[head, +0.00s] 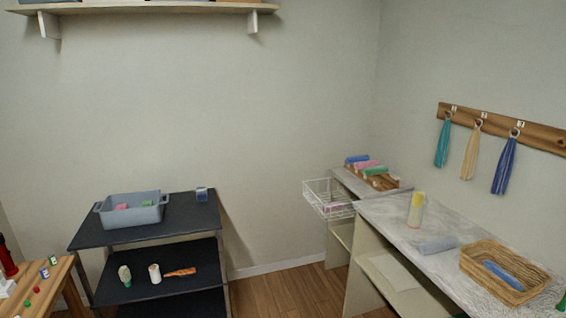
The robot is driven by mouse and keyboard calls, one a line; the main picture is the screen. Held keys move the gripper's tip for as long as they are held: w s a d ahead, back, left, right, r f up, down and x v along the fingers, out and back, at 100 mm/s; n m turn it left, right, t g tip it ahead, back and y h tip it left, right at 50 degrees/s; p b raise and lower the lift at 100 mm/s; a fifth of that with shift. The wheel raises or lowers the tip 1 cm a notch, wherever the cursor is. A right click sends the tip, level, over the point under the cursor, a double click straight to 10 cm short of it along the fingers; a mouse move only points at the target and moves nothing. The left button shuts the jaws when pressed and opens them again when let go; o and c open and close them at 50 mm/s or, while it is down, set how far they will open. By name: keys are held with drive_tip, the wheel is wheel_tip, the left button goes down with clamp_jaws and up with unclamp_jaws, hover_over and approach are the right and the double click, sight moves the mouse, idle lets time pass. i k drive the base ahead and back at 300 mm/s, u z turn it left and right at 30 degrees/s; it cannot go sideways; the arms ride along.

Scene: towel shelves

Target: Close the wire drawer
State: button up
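The white wire drawer (328,199) shows right of centre in the head view. It sticks out to the left from a light grey-topped unit (352,183) near the room's corner, so it stands open. Something pinkish lies inside it, seen through the wires. My gripper is not in the frame.
A wooden tray with rolled towels (371,180) is on that unit's top. A grey counter (390,211) in front holds a bottle (416,210) and a wicker basket (477,268). A black shelf unit (150,236) stands left. Wooden floor (285,292) between is clear.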

sight(316, 203)
drive_tip(key=u, duration=0.45)
drive_tip(key=i, duration=1.15)
drive_tip(key=u, duration=0.85)
drive_tip(key=i, duration=0.7)
drive_tip(key=u, duration=0.25)
